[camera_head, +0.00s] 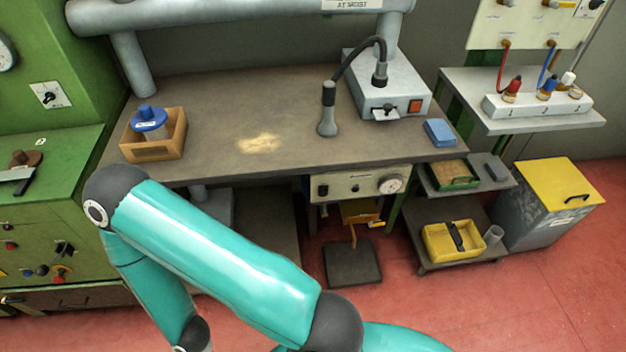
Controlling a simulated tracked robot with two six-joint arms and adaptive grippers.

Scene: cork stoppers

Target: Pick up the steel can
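A grey metal can (153,134) with a blue lid and knob stands in an open wooden box at the left end of the workbench. It looks like the steel can, though its lower part is hidden by the box wall. One of my teal arms crosses the lower left of the view, bends at a dark joint in front of the bench's left end, and runs down out of the picture. Neither of my grippers shows, so what they hold cannot be seen.
The wooden box (152,154) sits near the front edge of the workbench (215,110). The bench middle is clear, with a pale worn patch. A grey device (388,88) with a hose stands at the right, beside a blue block (439,132). A green machine (40,190) flanks the left.

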